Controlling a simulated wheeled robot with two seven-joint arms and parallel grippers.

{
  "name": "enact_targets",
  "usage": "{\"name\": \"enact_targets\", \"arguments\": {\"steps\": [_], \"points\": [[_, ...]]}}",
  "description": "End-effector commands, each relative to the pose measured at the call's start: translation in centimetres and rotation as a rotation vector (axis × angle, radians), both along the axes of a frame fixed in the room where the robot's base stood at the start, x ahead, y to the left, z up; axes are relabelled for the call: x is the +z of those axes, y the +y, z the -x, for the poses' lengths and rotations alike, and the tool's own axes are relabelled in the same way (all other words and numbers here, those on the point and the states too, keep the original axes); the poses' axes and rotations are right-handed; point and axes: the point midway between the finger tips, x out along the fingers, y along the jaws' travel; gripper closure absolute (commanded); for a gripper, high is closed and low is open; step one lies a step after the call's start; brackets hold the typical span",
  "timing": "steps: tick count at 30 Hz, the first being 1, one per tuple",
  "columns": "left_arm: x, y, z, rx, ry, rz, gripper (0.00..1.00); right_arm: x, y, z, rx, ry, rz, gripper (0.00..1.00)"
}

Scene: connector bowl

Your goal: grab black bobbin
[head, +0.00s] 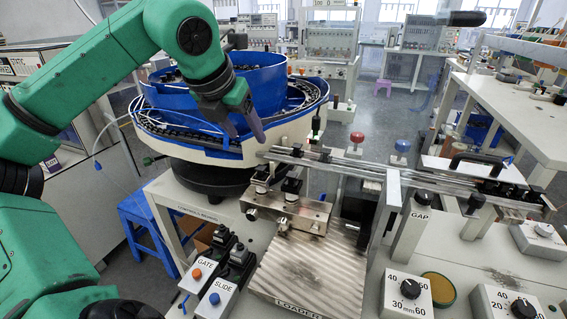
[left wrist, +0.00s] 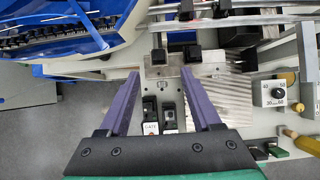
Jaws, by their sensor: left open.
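My left gripper (head: 247,138) is in front of the blue feeder bowl (head: 262,88), pointing down, with its purple fingers apart and nothing between them. The gripper also shows in the left wrist view (left wrist: 160,73), above the machine's front. Small dark parts (left wrist: 52,37) line the bowl's track in the left wrist view. Two black knob-like pieces (head: 291,186) stand on the metal bracket beside the bowl, and black pieces also show beyond the fingertips in the left wrist view (left wrist: 187,53). I cannot tell which black piece is the bobbin. My right gripper is not in view.
Metal rails (head: 335,163) run right from the bowl. A ribbed loader plate (head: 308,262) lies at the front, with GATE (head: 205,270) and SLIDE (head: 216,297) switch boxes to its left. A GAP post (head: 412,225) and dial boxes (head: 407,295) stand to the right.

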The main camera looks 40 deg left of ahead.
Motion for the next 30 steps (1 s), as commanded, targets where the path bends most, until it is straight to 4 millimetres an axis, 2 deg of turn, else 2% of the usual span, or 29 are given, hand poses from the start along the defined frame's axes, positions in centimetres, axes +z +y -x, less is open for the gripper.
{"name": "enact_targets", "arguments": {"steps": [4,11,17,21,24,29,30], "points": [[-2.1,0.3,-1.1,-0.002,0.003,0.003,0.35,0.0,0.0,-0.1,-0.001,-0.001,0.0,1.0],[-6.8,1.2,-4.0,-0.002,0.002,0.003,0.35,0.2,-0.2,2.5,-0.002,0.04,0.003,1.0],[-9.3,1.7,-5.3,-0.002,0.001,0.003,0.35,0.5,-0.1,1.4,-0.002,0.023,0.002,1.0],[-11.4,2.1,-6.5,-0.002,0.001,0.005,0.35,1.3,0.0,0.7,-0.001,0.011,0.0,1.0],[-12.3,2.3,-7.0,-0.002,0.0,0.003,0.35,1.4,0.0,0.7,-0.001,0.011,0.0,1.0],[-12.5,2.4,-7.0,-0.001,0.0,0.001,0.35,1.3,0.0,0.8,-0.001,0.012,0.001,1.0],[-12.5,2.4,-7.0,-0.001,0.0,0.001,0.43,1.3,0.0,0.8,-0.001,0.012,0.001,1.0]]}}
